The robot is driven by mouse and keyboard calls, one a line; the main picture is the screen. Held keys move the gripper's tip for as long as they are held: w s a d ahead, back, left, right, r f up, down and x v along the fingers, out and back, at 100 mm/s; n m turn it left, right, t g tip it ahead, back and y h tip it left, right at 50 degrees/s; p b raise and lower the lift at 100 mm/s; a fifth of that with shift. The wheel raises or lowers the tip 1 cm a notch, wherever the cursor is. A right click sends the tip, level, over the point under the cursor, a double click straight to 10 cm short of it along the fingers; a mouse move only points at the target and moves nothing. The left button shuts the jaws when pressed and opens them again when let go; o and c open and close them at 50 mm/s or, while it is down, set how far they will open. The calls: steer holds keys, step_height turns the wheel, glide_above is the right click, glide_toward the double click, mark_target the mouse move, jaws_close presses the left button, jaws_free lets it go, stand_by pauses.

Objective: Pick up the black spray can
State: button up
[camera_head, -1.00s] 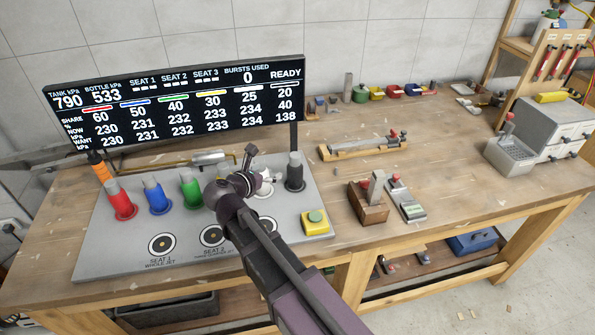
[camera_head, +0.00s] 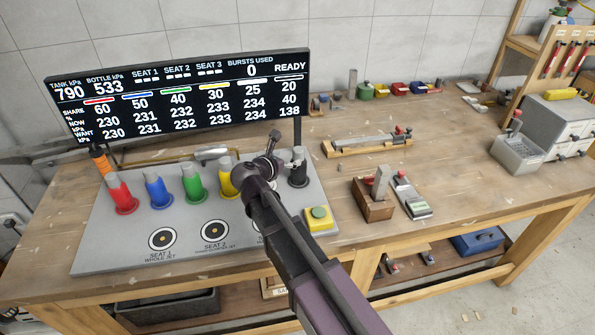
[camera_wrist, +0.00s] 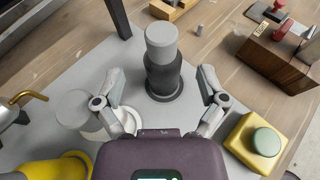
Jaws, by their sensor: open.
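The black spray can (camera_head: 299,174) with a grey cap stands upright at the right end of the row of cans on the grey panel. In the wrist view the black can (camera_wrist: 164,78) stands between and slightly beyond the fingers. My gripper (camera_head: 286,152) is open, at the left of the can in the head view and partly covering it. In the wrist view my gripper (camera_wrist: 162,82) has one finger on each side of the can, with gaps visible. Whether the can is within finger depth is hard to tell.
A white can (camera_wrist: 82,112) stands close by the left finger. The yellow can (camera_head: 229,180) is further left, with green, blue and red cans beyond. A yellow box with a green button (camera_head: 318,218) is at the right. The display (camera_head: 180,95) stands behind.

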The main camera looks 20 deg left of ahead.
mark_target(295, 155)
steer(key=shift+w+d+f, duration=0.1)
steer(key=shift+w+f, duration=0.1)
steer(key=shift+w, duration=0.3)
steer(key=shift+b+x, duration=1)
steer(key=shift+x, duration=1.6)
steer(key=shift+d, duration=0.1)
steer(key=shift+s, duration=0.1)
jaws_close()
